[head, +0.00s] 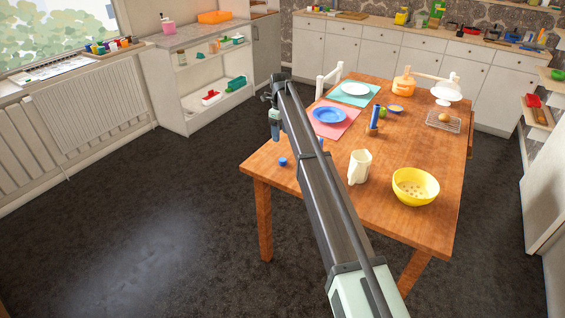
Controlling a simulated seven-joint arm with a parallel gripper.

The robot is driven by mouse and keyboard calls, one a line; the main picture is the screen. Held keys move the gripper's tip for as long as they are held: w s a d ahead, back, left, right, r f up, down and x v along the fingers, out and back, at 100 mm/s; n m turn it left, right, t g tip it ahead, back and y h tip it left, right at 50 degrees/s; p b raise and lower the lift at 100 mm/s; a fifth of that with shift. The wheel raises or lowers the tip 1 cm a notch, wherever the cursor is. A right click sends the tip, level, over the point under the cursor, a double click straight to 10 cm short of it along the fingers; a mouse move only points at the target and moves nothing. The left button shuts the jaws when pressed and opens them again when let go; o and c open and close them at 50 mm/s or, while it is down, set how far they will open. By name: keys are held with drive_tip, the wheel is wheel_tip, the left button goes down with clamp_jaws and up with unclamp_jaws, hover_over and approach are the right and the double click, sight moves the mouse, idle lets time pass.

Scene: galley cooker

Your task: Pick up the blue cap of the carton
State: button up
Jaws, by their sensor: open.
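A small blue cap (283,162) lies on the wooden table (262,158), near its left corner. A white carton (359,167) stands upright on the table to the right of my arm, apart from the cap. My gripper (275,136) is at the far end of my outstretched arm, pointing down, and appears above the cap in the picture. It looks empty and is open, though its fingers are small and hard to make out. A gap shows between it and the cap.
My arm hides part of the table. The table around the cap is mostly clear.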

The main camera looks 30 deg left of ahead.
hover_over(282, 159)
drive_tip(key=f, duration=0.8)
drive_tip(key=shift+s, duration=0.3)
drive_tip(key=shift+w+f, duration=0.15)
drive_tip(key=shift+f, duration=1.15)
drive_tip(key=shift+w+f, duration=0.1)
drive_tip(key=shift+f, duration=1.2)
drive_tip(key=shift+c, duration=0.5)
drive_tip(key=c, duration=1)
drive_tip(key=shift+r, duration=0.1)
